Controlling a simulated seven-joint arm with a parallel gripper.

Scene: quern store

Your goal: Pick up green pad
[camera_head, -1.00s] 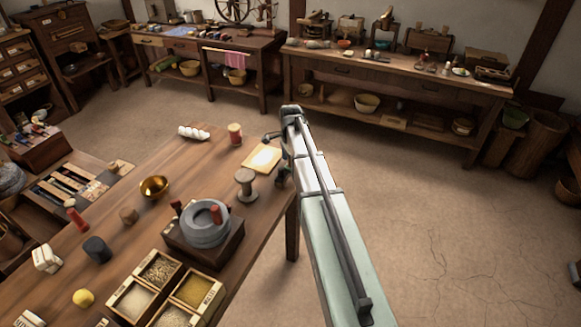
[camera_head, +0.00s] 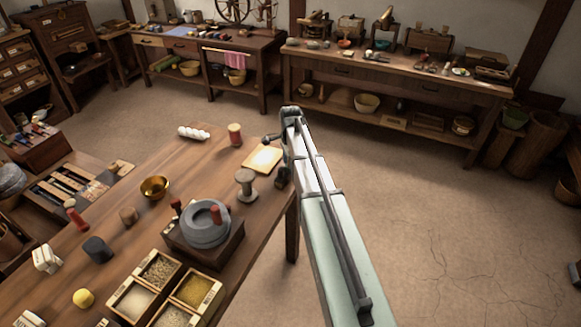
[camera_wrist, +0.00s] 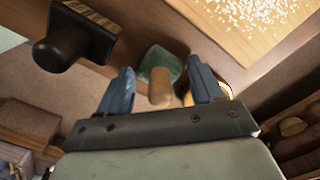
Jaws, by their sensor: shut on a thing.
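The green pad (camera_wrist: 163,60) shows in the wrist view as a small green block with a rounded tan wooden knob on it. My gripper (camera_wrist: 161,68) has its two blue-grey fingers on either side of the pad and is shut on it. The exact contact between fingers and pad is hard to see. In the head view my arm covers this spot at the table's right edge, and I cannot make out the pad there.
A dark-handled stamp (camera_wrist: 72,40) is left of my fingers in the wrist view. A pale board (camera_head: 262,160), a grey spool (camera_head: 246,184) and a red-topped spool (camera_head: 235,134) stand nearby on the table. A quern (camera_head: 205,225) and grain boxes (camera_head: 160,268) are nearer. Open floor lies right.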

